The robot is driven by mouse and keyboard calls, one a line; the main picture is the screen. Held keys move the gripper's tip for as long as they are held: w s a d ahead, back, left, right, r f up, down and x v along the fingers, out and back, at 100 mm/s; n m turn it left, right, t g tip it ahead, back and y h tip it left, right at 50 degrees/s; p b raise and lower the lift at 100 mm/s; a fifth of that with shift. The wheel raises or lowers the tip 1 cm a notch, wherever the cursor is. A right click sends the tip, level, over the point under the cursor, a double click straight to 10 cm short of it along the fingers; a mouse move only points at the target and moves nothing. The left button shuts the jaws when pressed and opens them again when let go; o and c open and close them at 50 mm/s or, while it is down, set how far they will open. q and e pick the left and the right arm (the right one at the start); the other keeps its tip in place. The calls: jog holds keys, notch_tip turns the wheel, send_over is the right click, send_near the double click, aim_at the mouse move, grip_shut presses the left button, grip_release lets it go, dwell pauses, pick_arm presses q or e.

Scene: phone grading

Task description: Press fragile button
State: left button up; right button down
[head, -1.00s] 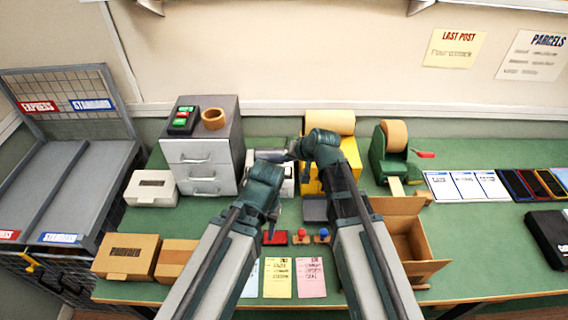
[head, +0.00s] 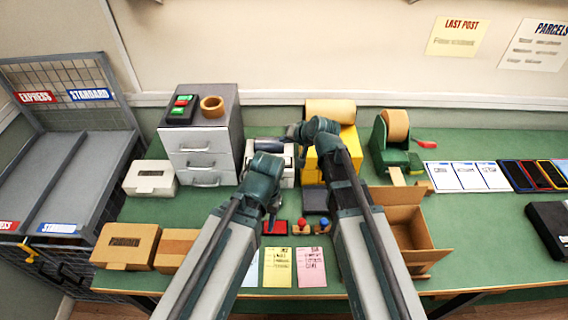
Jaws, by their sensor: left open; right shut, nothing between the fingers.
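I cannot make out a button marked fragile. My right gripper (head: 292,131) is shut and empty, above the back of the white machine and left of the yellow machine (head: 348,142). My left gripper (head: 271,222) is open and empty, low in front of the white machine, with its fingers mostly hidden by the wrist.
The grey drawer cabinet (head: 202,145) bears a tape roll (head: 212,106). A red pad (head: 275,227) and red and blue stamps (head: 303,227) lie near the front. An open carton (head: 407,234) is at right. A green tape dispenser (head: 386,150) stands behind it.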

aim_at(285, 162)
pick_arm(q)
notch_tip(285, 162, down, 7)
jog(key=b, duration=0.6)
jog(key=shift+r, duration=0.1)
pick_arm(e)
notch_tip(285, 162, down, 7)
jog(key=shift+r, duration=0.1)
dwell(1.2)
pick_arm(q)
jog(key=shift+f+b, duration=0.35)
jog(key=shift+f, duration=0.05)
pick_arm(e)
jog(key=shift+f, duration=0.45)
pick_arm(q)
jog(key=shift+f+b, duration=0.4)
jog(key=shift+b, duration=0.05)
pick_arm(e)
jog(key=shift+f, duration=0.4)
pick_arm(q)
jog(key=shift+r, duration=0.15)
pick_arm(e)
jog(key=shift+r, duration=0.15)
pick_arm(q)
jog(key=shift+r+p, duration=0.7)
jog(key=shift+p, duration=0.2)
pick_arm(e)
jog(key=shift+r, duration=0.7)
